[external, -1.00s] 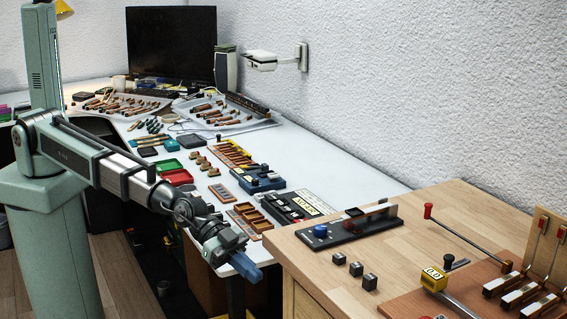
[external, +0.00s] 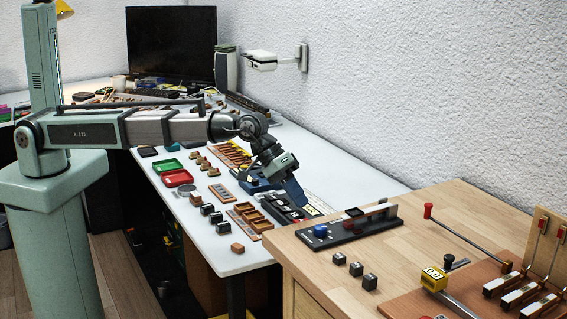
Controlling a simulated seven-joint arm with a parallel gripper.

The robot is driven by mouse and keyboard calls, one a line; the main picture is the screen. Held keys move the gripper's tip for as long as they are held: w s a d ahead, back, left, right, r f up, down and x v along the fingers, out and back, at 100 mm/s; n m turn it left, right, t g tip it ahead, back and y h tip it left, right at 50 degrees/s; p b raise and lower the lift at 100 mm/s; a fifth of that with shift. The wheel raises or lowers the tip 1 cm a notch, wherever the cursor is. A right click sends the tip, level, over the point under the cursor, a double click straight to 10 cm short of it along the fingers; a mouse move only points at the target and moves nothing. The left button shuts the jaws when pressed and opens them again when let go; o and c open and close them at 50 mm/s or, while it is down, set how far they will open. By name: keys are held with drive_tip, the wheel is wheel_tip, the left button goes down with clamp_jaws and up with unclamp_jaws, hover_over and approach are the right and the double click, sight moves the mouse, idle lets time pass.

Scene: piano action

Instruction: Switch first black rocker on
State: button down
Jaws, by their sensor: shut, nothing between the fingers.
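My gripper (external: 300,202) is shut and empty, pointing down over the black panel box (external: 318,205) with light markings and a yellow label. This box lies on the white table beside the wooden bench. The gripper and wrist cover much of it, and I cannot tell whether the fingertips touch it. The black rockers are too small to make out here, so I cannot tell the first one or its position.
A black board with a blue knob (external: 320,230) lies on the wooden bench at right. Small dark cubes (external: 356,269) stand on the bench. Dark blocks (external: 207,209), an open wooden tray (external: 250,217) and a blue device (external: 252,181) are on the white table.

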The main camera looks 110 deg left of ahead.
drive_tip(key=s+a+n+g+y, duration=0.1)
drive_tip(key=s+a+n+g, duration=0.35)
drive_tip(key=a+n, duration=0.65)
wheel_tip(320, 180, up, 4)
drive_tip(key=n+g, duration=0.4)
drive_tip(key=n, duration=0.2)
hover_over(268, 197)
drive_tip(key=w+a, duration=0.2)
drive_tip(key=shift+s+d+f, duration=0.1)
drive_tip(key=shift+d+f, duration=0.05)
drive_tip(key=shift+f, duration=0.1)
drive_tip(key=f, duration=0.4)
drive_tip(key=s+d+f, duration=0.1)
drive_tip(key=f, duration=0.8)
drive_tip(key=shift+s+d+f, duration=0.15)
drive_tip(key=shift+d+f, duration=0.05)
drive_tip(key=shift+f, duration=0.2)
